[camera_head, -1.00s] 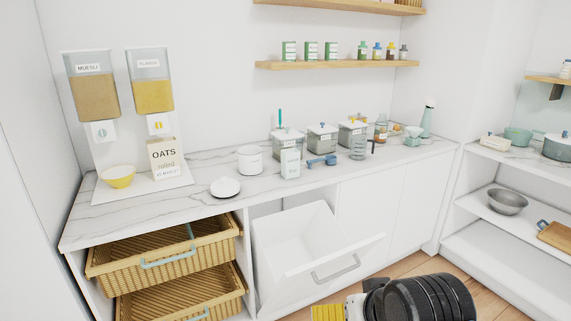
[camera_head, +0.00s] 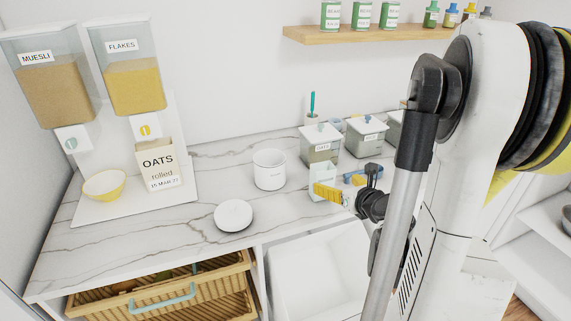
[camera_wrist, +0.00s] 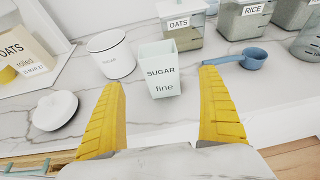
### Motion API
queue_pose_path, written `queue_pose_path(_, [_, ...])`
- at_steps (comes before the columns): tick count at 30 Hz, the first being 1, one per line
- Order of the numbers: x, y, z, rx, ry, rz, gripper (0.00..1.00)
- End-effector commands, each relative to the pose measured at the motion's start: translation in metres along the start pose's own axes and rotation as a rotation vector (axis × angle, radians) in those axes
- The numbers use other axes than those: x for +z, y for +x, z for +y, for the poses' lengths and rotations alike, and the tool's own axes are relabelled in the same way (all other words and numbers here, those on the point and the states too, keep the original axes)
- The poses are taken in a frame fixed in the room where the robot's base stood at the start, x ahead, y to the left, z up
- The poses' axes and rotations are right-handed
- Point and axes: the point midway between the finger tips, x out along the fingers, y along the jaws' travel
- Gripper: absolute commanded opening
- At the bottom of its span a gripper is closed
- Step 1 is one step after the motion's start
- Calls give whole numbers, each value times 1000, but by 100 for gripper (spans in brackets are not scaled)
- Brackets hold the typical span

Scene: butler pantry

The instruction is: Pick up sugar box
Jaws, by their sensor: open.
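The sugar box, a pale open-topped box lettered "SUGAR fine", stands upright on the marble counter in the middle of the wrist view (camera_wrist: 161,62). In the head view the sugar box (camera_head: 319,174) is partly hidden by a yellow finger. My gripper (camera_wrist: 163,82) is open, with one yellow finger on either side of the box's lower part in the wrist view. The gripper also shows in the head view (camera_head: 334,193), close to the box. I cannot tell whether a finger touches it. Nothing is held.
A white canister (camera_wrist: 111,55) and its round lid (camera_wrist: 56,111) are to the left. A blue scoop (camera_wrist: 247,58) lies to the right. Lidded OATS (camera_wrist: 184,28) and RICE (camera_wrist: 248,20) containers stand behind. Below the counter front is an open white bin (camera_head: 318,280).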

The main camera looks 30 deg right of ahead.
Motion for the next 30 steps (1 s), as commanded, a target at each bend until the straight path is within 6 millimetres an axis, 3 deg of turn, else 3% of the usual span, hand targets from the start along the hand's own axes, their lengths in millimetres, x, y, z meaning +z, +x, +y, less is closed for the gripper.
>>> queue_pose_path(23, [4, 102, -1, 1, 6, 0, 88])
queue_pose_path(30, [6, 107, -1, 0, 6, 0, 88])
